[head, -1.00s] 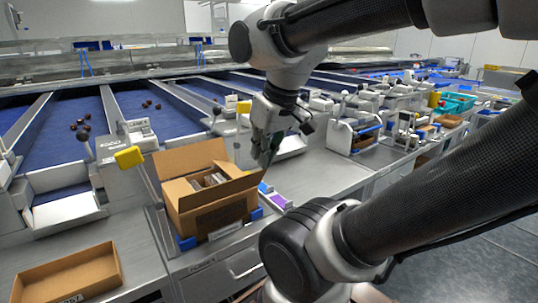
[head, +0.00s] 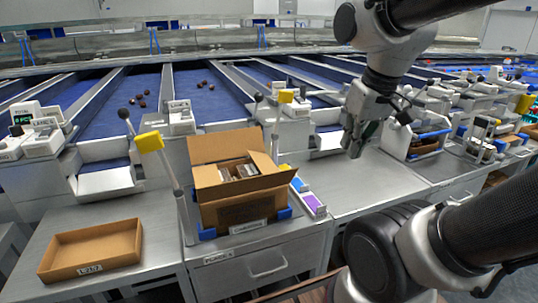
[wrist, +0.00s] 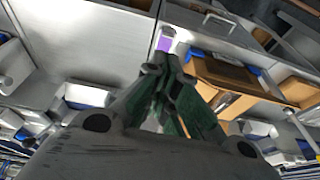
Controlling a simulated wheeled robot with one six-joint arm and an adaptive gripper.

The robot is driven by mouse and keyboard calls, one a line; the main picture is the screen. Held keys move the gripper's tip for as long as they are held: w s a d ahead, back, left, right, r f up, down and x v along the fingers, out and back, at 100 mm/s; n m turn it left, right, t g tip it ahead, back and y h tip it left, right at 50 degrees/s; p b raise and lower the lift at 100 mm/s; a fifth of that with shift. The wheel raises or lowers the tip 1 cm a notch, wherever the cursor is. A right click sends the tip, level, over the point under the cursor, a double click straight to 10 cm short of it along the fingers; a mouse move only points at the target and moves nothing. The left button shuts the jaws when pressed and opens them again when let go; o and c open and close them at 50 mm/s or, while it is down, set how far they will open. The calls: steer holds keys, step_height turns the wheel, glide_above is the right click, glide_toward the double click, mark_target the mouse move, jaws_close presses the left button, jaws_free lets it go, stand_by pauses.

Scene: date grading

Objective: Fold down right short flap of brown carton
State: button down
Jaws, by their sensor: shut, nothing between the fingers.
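The brown carton (head: 243,209) stands open on the steel counter, held in a blue-cornered base. Its tall back flap (head: 222,146) stands up. The right short flap (head: 268,163) leans inward and up from the right side, and a front flap slopes at the front. Packed items (head: 238,172) show inside. My gripper (head: 354,150) is shut and empty, in the air to the right of the carton and apart from it. In the wrist view my gripper (wrist: 160,110) points down at the counter, and the carton (wrist: 228,75) shows to its right, partly hidden behind the fingers.
A purple and white box (head: 313,203) lies right of the carton. A shallow brown tray (head: 92,250) sits on the counter at left.

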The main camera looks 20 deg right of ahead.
steer(key=m+g+y, duration=0.3)
steer(key=m+y, duration=0.1)
steer(key=m, duration=1.1)
glide_toward(260, 164)
steer(key=d+r, duration=0.4)
steer(key=r, duration=0.1)
steer(key=a+f+m, duration=0.1)
steer(key=a+f, duration=0.1)
steer(key=f, duration=0.2)
steer(key=a+f+m, duration=0.1)
steer(key=a+f, duration=0.1)
steer(key=f, duration=0.2)
steer(key=a+f, duration=0.2)
steer(key=f, duration=0.2)
steer(key=shift+w+m, duration=0.15)
steer(key=shift+m, duration=0.25)
steer(key=shift+a+f, duration=0.8)
steer(key=shift+a, duration=0.05)
steer(key=shift+f, duration=0.1)
steer(key=shift+s, duration=0.2)
